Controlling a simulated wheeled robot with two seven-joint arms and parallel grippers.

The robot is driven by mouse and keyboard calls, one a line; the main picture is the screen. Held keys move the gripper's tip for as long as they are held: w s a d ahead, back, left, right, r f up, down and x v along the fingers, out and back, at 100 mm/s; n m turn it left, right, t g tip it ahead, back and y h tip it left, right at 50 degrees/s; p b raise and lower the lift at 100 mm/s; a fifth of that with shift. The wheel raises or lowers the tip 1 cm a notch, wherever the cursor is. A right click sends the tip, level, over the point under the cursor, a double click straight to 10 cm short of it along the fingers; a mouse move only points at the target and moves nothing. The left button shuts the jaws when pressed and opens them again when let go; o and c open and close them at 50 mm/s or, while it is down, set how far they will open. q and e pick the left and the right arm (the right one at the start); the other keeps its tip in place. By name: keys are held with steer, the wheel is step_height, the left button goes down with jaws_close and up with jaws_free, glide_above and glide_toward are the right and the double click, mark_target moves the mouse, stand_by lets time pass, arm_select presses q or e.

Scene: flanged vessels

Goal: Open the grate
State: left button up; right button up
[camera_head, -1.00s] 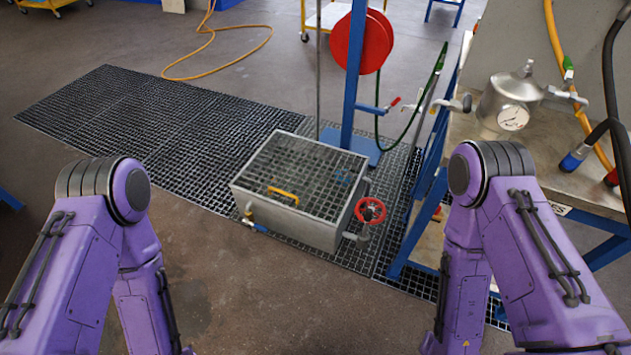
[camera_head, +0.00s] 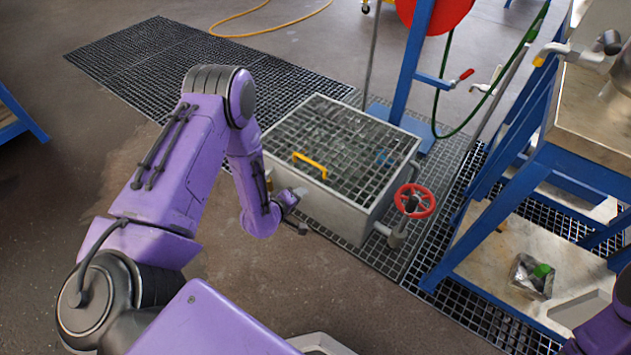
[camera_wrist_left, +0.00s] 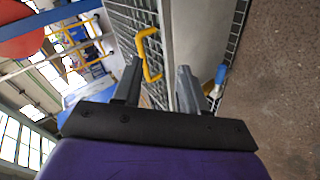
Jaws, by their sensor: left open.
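The grate (camera_head: 340,145) lies flat and closed on top of a grey metal box (camera_head: 325,208). Its yellow handle (camera_head: 310,165) stands near the front left edge; in the left wrist view the handle (camera_wrist_left: 148,55) shows just beyond the fingertips. My left gripper (camera_head: 294,208) is low in front of the box, below and apart from the handle. In the left wrist view the left gripper (camera_wrist_left: 158,82) is open, its two fingers spread with nothing between them. My right gripper is out of view; only a bit of purple arm shows at the right edge.
A red valve wheel (camera_head: 415,201) sticks out at the box's right front. A blue post (camera_head: 413,65) with a red reel stands behind. A blue-framed bench (camera_head: 530,175) stands at the right. A blue-handled fitting (camera_wrist_left: 221,73) is near the box's front. Floor grating (camera_head: 150,60) extends back left.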

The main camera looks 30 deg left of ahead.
mark_target(312, 167)
arm_select(q)
steer(key=w+a+f+n+t+h+b, duration=0.25)
steer(key=w+a+f+t+b, duration=0.3)
steer(key=w+a+b, duration=0.45)
steer(key=shift+g+y, duration=0.25)
steer(key=shift+g, duration=0.2)
steer(key=b+x, duration=0.2)
steer(key=x, duration=0.1)
steer(key=b+x, duration=0.1)
steer(key=x, duration=0.3)
steer(key=d+b+x, duration=0.1)
steer(key=b+x, duration=0.1)
steer(key=x, duration=0.2)
steer(key=shift+r+b, duration=0.15)
steer(key=shift+b, duration=0.2)
steer(key=shift+w+d+r+n, duration=0.1)
steer(key=shift+w+n, duration=0.15)
steer(key=shift+w, duration=0.05)
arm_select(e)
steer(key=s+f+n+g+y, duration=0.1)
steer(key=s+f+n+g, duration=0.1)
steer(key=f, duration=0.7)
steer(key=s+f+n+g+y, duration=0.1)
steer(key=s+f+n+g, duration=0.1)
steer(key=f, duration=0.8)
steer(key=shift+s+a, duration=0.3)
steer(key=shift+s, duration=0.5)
arm_select(q)
jaws_close()
